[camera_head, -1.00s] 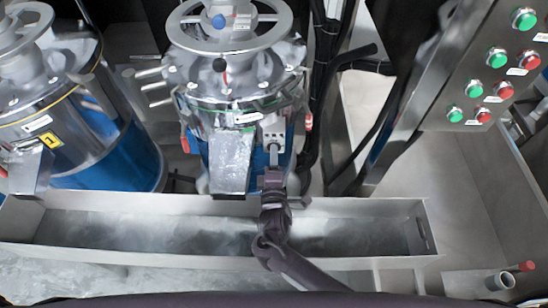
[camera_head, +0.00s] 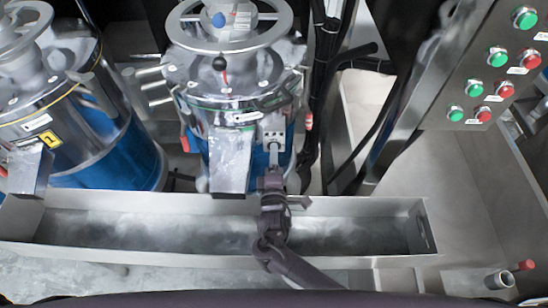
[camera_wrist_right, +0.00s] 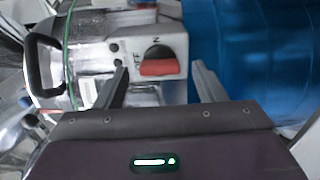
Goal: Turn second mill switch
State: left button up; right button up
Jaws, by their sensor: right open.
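The second mill (camera_head: 240,100), steel on top and blue below, stands at the middle of the head view. Its switch box (camera_head: 272,128) is on the front right of the mill. In the right wrist view the box (camera_wrist_right: 120,52) carries a red switch knob (camera_wrist_right: 160,67), lying across the picture below an "ON" mark, with "OFF" to its left. My right gripper (camera_wrist_right: 160,72) is open, its two fingers apart on either side of the knob. I cannot tell whether they touch it. In the head view the gripper (camera_head: 273,152) is just below the box. My left gripper is not in view.
Another mill (camera_head: 75,110), marked 1, stands at the left. A long metal trough (camera_head: 150,235) runs in front of the mills, under my right arm. A panel (camera_head: 500,70) with green and red buttons is at the upper right. Black hoses (camera_head: 325,90) hang right of the second mill.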

jog(key=s, duration=0.7)
jog(key=shift+s+f, duration=0.1)
dwell(0.4)
